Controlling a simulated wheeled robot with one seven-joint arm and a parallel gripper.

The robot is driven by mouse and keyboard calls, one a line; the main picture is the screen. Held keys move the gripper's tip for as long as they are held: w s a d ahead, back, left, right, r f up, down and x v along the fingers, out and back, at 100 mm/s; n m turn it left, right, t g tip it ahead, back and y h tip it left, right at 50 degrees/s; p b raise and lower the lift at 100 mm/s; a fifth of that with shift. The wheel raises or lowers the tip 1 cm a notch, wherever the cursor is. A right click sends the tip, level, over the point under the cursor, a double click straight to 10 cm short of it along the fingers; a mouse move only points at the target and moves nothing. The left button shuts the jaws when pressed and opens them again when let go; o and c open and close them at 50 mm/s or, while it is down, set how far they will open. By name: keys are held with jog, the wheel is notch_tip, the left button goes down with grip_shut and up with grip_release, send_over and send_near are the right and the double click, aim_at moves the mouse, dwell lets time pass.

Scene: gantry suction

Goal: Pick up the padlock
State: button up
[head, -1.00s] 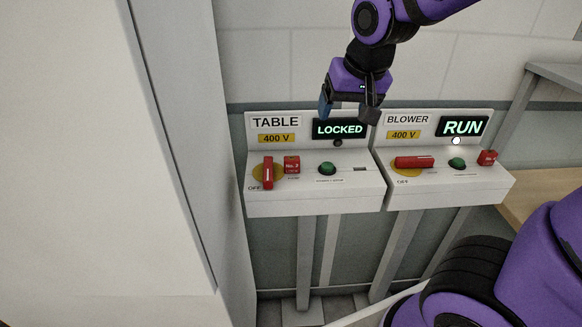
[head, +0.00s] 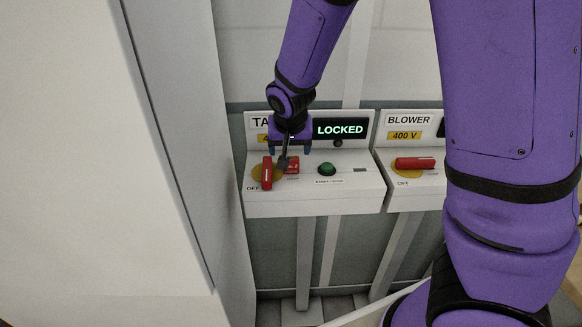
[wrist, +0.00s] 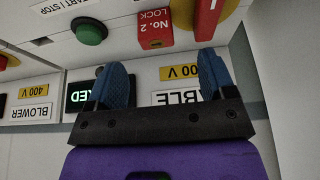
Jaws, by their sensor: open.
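The padlock (head: 294,167) is a small red block on the sloped top of the TABLE panel, just right of the red switch handle (head: 267,173). In the head view my gripper partly covers it. In the wrist view the padlock (wrist: 154,27) shows lettering reading "No. 2 LOCK", with the red handle (wrist: 207,18) close beside it. My gripper (head: 289,153) is above and behind the padlock. Its blue fingers (wrist: 164,68) are apart with nothing between them. The padlock lies beyond the fingertips, between their lines, and appears apart from them.
A green button (head: 327,169) stands right of the padlock. The TABLE display (head: 340,129) reads LOCKED. The BLOWER panel (head: 418,190) with its red handle (head: 415,163) is to the right, partly behind my arm. A pale wall (head: 165,150) rises close on the left.

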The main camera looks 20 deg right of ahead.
aim_at(293, 167)
jog(key=shift+d+x, duration=0.15)
jog(key=shift+x, duration=1.75)
jog(key=shift+d+x, duration=0.15)
jog(key=shift+x, duration=1.75)
jog(key=shift+w, duration=0.1)
jog(key=shift+r, duration=0.1)
jog(key=c, duration=1.1)
